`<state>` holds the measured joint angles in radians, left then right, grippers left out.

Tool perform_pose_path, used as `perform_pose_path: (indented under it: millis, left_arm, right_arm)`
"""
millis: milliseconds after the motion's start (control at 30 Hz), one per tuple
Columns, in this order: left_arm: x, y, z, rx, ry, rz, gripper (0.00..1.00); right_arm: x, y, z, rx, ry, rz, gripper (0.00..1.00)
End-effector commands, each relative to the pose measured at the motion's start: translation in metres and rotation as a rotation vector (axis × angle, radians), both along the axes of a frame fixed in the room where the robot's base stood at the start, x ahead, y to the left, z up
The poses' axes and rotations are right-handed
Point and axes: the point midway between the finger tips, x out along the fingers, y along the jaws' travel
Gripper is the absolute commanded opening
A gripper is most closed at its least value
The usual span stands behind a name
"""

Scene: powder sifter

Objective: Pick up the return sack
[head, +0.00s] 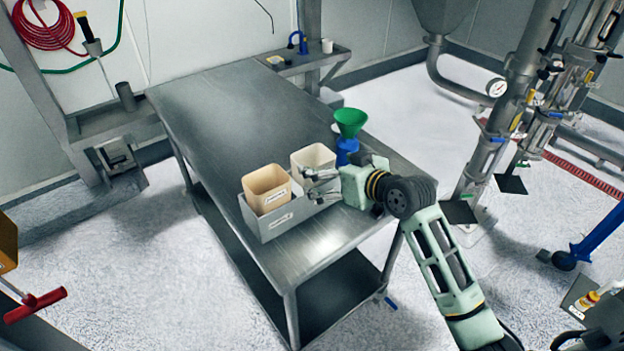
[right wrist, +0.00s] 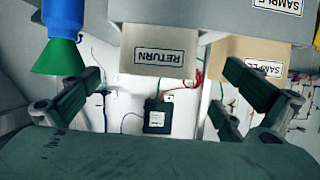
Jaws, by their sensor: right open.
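The return sack is a pale, open-topped paper sack (head: 314,157) in the right part of a grey two-part bin (head: 276,222) on the steel table. In the right wrist view its label reads RETURN upside down on the sack (right wrist: 158,62), between my finger lines. A tan sack marked SAMPLE (head: 267,188) stands in the left part; it also shows in the right wrist view (right wrist: 240,52). My right gripper (head: 309,184) is open and empty at the bin's right end, in front of the return sack. Its fingers (right wrist: 163,78) are spread wide. My left gripper is not in view.
A blue bottle (head: 346,147) with a green funnel (head: 350,122) stands close behind my right gripper. The rest of the steel table (head: 230,110) is mostly bare. Steel pipes (head: 500,130) stand to the right. A red handle (head: 35,305) shows at lower left.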

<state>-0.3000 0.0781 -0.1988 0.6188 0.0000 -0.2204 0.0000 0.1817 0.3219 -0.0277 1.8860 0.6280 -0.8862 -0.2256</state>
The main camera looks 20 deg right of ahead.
Motion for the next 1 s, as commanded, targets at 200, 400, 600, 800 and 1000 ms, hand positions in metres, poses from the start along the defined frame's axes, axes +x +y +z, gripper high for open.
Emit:
perform_pose_path:
  millis: [200, 400, 600, 800, 1000]
  left_arm:
    - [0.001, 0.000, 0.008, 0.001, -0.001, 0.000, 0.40]
    - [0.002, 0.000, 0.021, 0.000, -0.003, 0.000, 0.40]
    - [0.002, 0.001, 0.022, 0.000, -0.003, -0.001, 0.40]
    - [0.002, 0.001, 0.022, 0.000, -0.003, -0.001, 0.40]
    - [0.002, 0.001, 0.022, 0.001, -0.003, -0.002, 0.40]
  right_arm:
    - [0.015, 0.006, -0.004, 0.001, 0.003, -0.001, 1.00]
    - [0.039, 0.014, -0.011, 0.001, 0.003, -0.001, 1.00]
    - [0.053, 0.019, -0.020, -0.001, 0.002, -0.001, 1.00]
    - [0.054, 0.019, -0.022, -0.002, 0.002, 0.000, 1.00]
    - [0.054, 0.019, -0.022, -0.002, 0.002, 0.000, 0.87]
